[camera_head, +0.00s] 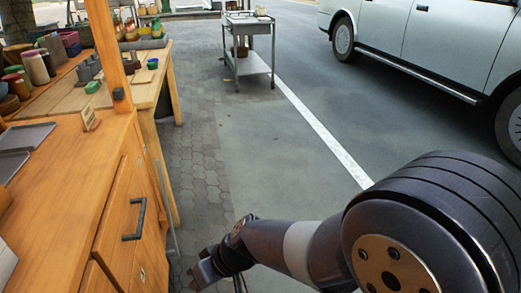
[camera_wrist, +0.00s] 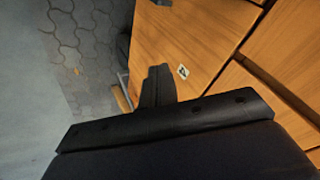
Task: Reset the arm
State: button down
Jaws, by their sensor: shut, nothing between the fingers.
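My arm reaches from the lower right of the head view toward the lower middle. My gripper (camera_head: 205,268) hangs low over the paving, just right of the wooden cabinet's front, and holds nothing. In the wrist view my gripper (camera_wrist: 158,72) is shut, its fingers together, pointing along the cabinet front (camera_wrist: 185,45). A gap or contact between the fingers and the cabinet cannot be told from these frames.
The wooden counter (camera_head: 70,165) with a drawer handle (camera_head: 135,220) stands at left. Beyond it is a table (camera_head: 125,95) with pots and blocks. A metal cart (camera_head: 250,62) stands at the back. A pale car (camera_head: 430,35) is parked at right. Open pavement lies between.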

jog(key=w+d+n+g+p, duration=0.1)
jog(key=w+d+n+p, duration=0.1)
jog(key=w+d, duration=0.4)
jog(key=shift+w, duration=0.3)
